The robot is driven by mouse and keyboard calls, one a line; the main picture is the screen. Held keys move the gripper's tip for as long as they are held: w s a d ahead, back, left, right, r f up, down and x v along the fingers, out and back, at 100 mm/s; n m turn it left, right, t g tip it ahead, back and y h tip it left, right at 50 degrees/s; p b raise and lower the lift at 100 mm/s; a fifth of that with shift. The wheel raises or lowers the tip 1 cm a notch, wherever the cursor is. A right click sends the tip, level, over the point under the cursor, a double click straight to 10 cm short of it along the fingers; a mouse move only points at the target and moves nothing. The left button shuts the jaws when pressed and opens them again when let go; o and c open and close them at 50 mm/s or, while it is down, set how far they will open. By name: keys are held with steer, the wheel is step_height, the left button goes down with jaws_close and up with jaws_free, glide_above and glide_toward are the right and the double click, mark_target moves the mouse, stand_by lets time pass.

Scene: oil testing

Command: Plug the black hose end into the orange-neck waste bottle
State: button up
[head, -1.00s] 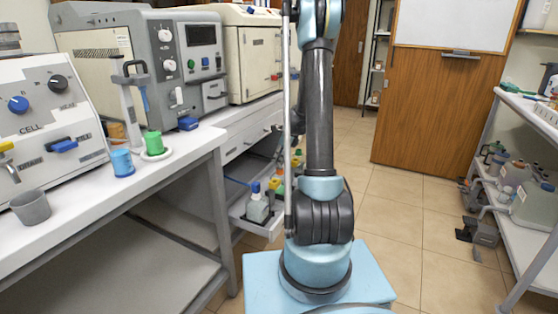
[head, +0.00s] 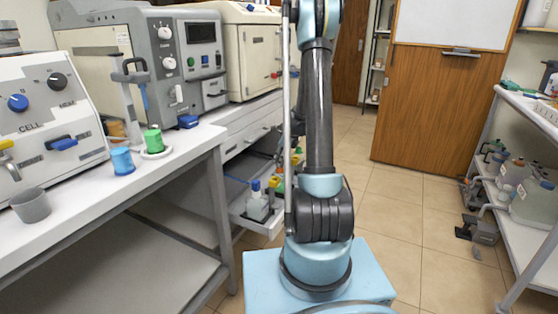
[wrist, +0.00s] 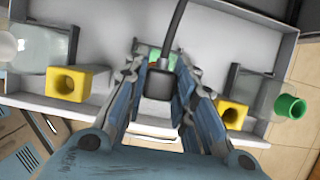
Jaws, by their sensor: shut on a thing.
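My gripper (wrist: 159,76) is shut on the black hose end (wrist: 160,86), a dark block with its hose running up and away in the wrist view. The hose end is held between the two fingertips, above an open drawer (wrist: 40,104) with bottles. Behind it, a green part (wrist: 148,51) and a small orange-red patch (wrist: 152,65) show, mostly hidden by the hose end and fingers. I cannot tell whether that patch is the orange neck of the waste bottle. In the head view, my arm hides most of the gripper, and the hose end cannot be made out.
Bottles with square yellow necks stand to the left (wrist: 76,83) and right (wrist: 232,114) of my fingers. A green cap (wrist: 290,106) is farther right. In the head view, a blue-capped bottle (head: 256,205) stands in the drawer (head: 262,232) under the bench (head: 185,150).

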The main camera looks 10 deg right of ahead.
steer(key=shift+f, duration=0.1)
steer(key=o, duration=1.1)
steer(key=v, duration=1.1)
steer(key=s+a+r+n, duration=0.2)
steer(key=s+r+n, duration=0.4)
steer(key=s, duration=0.5)
steer(key=s+f+n+h, duration=0.1)
steer(key=s+n, duration=0.5)
steer(key=s, duration=0.4)
steer(key=s+a+f+n+h, duration=0.1)
steer(key=s+f+n, duration=0.1)
steer(key=s+n, duration=0.5)
steer(key=s+f+n+h, duration=0.1)
steer(key=s+n, duration=0.5)
steer(key=s, duration=0.7)
steer(key=shift+s+a+f+h, duration=0.15)
steer(key=shift+s+a+h, duration=0.1)
steer(key=shift+s+h, duration=0.05)
